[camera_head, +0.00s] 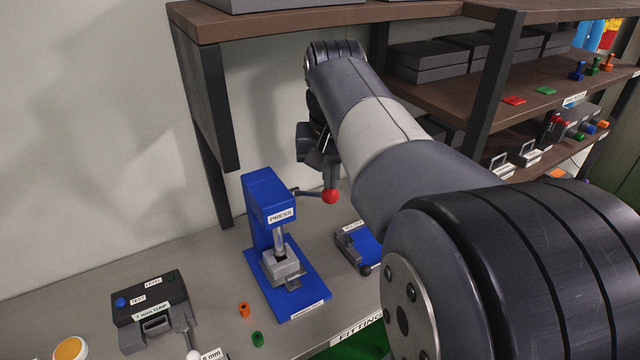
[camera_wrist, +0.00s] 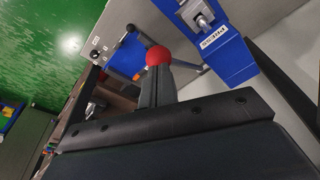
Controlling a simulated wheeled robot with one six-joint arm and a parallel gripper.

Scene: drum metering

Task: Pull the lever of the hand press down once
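The blue hand press (camera_head: 265,205), labelled PRESS, stands upright on the grey bench. Its lever, a dark rod, sticks out to the right, roughly level, and ends in a red ball knob (camera_head: 330,196). My gripper (camera_head: 328,182) is just above the knob, pointing down. In the wrist view the fingers (camera_wrist: 156,82) lie close together, with the red knob (camera_wrist: 158,56) right at their tips. The knob shows nearly whole, so the fingers seem not to be around it; whether they touch it I cannot tell. A grey block (camera_head: 282,266) sits under the press ram.
A black test box (camera_head: 150,298) with a white-knobbed lever stands left of the press. Orange (camera_head: 244,310) and green (camera_head: 257,339) fittings lie between them. A blue fixture (camera_head: 358,245) sits right of the press. Shelving with a dark post (camera_head: 213,110) stands behind.

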